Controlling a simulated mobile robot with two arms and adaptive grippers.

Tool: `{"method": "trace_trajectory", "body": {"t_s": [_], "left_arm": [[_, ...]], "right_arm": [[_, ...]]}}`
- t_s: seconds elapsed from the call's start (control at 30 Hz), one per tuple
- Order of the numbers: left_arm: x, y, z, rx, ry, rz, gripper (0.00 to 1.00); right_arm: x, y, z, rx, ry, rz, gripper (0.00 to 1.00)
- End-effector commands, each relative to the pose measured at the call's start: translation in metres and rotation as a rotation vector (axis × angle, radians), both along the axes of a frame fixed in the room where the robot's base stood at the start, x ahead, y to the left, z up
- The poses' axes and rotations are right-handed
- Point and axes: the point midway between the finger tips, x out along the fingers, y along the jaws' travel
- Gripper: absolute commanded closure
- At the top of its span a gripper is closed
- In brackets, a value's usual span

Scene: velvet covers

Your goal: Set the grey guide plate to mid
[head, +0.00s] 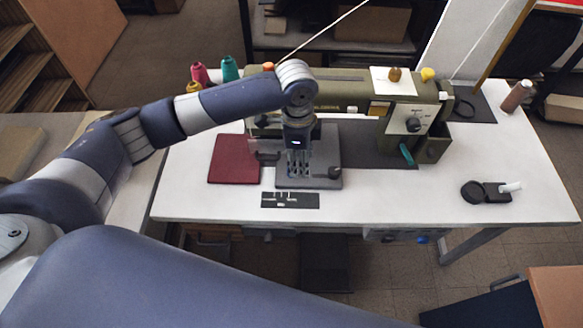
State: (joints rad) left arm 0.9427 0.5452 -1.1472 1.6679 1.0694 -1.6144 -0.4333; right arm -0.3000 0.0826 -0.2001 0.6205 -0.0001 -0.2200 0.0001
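A grey plate (315,183), which looks like the guide plate, lies on the white table in front of the olive sewing machine (345,92). A dark round knob (334,172) sits at its right end. My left gripper (298,170) points straight down over the middle of the grey plate, left of the knob. Its fingers are small and blend with the grey behind them, so I cannot tell whether they are open or touching the plate. A dark strip with white marks (290,201) lies just in front of the plate. My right gripper is not in view.
A dark red fabric square (233,160) lies left of the plate. A small black device (485,192) lies at the right. The table's front right is mostly clear.

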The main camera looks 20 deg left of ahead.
Motion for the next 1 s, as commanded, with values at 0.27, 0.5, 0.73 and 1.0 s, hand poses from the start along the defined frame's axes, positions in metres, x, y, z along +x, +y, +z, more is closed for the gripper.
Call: {"method": "trace_trajectory", "body": {"t_s": [0.27,0.5,0.73,1.0], "left_arm": [[0.018,0.030,0.020,0.062,0.018,-0.007,0.60],[0.017,0.031,-0.009,0.063,0.022,-0.006,0.60],[0.017,0.030,-0.053,0.062,0.023,-0.007,0.60],[0.017,0.030,-0.083,0.061,0.018,-0.008,0.60]], "right_arm": [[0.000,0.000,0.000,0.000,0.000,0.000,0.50],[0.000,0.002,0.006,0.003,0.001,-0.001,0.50],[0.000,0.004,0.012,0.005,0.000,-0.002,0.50],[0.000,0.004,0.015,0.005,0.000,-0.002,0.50]]}}
